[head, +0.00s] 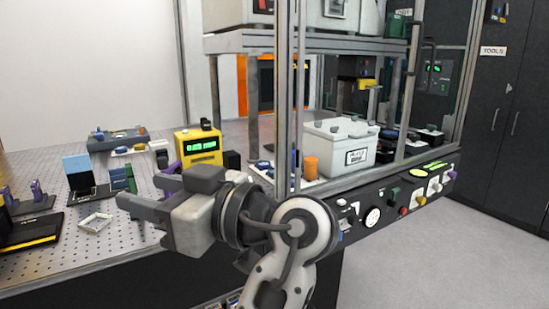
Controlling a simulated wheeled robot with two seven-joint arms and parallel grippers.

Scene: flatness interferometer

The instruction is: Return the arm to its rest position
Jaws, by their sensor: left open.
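My left gripper (147,193) is in the middle of the head view, with its arm (297,235) rising from the bottom edge. Its two grey fingers point left, spread apart, with nothing visible between them. It appears to be above the front part of the perforated optical table (122,254). I cannot tell its exact height. My right gripper is not in view.
A yellow meter (199,148) with a green display stands behind my gripper. A blue-faced block (78,172) and a small metal frame (96,222) are to the left. A metal upright (282,100) and a control panel (395,203) are close on the right. Open floor (440,255) lies at lower right.

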